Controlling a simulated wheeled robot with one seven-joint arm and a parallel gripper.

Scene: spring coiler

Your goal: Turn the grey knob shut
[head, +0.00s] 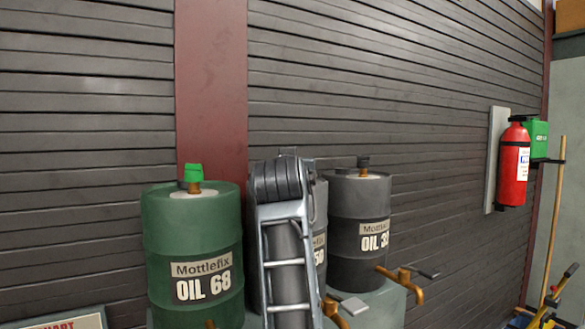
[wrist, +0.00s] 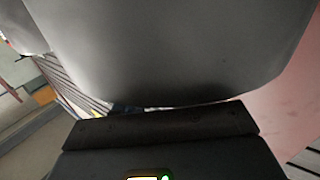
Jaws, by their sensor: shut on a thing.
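In the head view my arm stands upright in front of the middle grey drum (head: 320,205) and covers most of it, its top included. No grey knob can be made out there, and my gripper is hidden behind the arm. In the wrist view the dark edge of my gripper (wrist: 160,124) crosses the bottom of the picture. A large smooth grey body (wrist: 175,45) fills the upper middle, right up against that edge. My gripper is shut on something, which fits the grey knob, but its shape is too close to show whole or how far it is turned.
A green OIL 68 drum (head: 160,228) with a green knob (head: 193,172) stands left of my arm. A dark OIL 32 drum (head: 350,205) with a dark knob (head: 363,162) stands close on the right. Brass taps (head: 405,284) jut out in front. A slatted wall rises behind.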

